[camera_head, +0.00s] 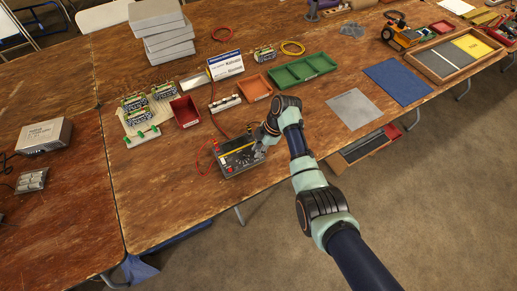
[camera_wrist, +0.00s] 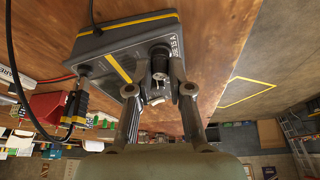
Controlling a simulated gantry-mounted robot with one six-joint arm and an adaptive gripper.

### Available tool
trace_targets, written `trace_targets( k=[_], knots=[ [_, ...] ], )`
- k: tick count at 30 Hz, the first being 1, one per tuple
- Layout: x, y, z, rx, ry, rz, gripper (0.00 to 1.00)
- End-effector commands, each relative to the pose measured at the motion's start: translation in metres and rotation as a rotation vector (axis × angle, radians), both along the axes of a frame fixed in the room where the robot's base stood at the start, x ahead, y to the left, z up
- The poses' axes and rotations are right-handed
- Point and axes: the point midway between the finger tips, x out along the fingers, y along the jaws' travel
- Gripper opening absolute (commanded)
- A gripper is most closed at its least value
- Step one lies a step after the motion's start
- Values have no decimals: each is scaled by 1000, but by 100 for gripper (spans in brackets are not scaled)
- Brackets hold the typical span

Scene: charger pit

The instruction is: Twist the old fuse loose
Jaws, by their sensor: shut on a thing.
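The dark grey charger box (camera_head: 232,158) with a yellow stripe sits near the front edge of the wooden table. It also fills the upper part of the wrist view (camera_wrist: 110,45). A label on it reads in part "15 A". Beside the label is a black round fuse holder, with the fuse (camera_wrist: 157,84) showing a pale end towards me. My gripper (camera_wrist: 159,90) has one finger on each side of the fuse and is shut on it. In the head view my gripper (camera_head: 261,148) is at the box's right end and hides the fuse.
Red and black leads run from the box. Behind it are a red bin (camera_head: 185,112), an orange tray (camera_head: 255,88), a green tray (camera_head: 302,70) and a white sign (camera_head: 226,65). A grey mat (camera_head: 354,105) lies right. Bare table lies left of the box.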

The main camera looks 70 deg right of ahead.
Motion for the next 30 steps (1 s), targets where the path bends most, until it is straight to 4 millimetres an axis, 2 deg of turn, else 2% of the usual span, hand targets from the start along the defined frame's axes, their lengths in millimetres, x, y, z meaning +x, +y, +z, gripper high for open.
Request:
trace_targets(
  k=[12,13,18,30],
  knots=[
    [1,0,-3,1,2,168,0],
    [0,0,-2,1,1,173,21],
    [0,0,-1,1,1,170,49],
    [1,-1,6,0,0,169,49]
  ],
)
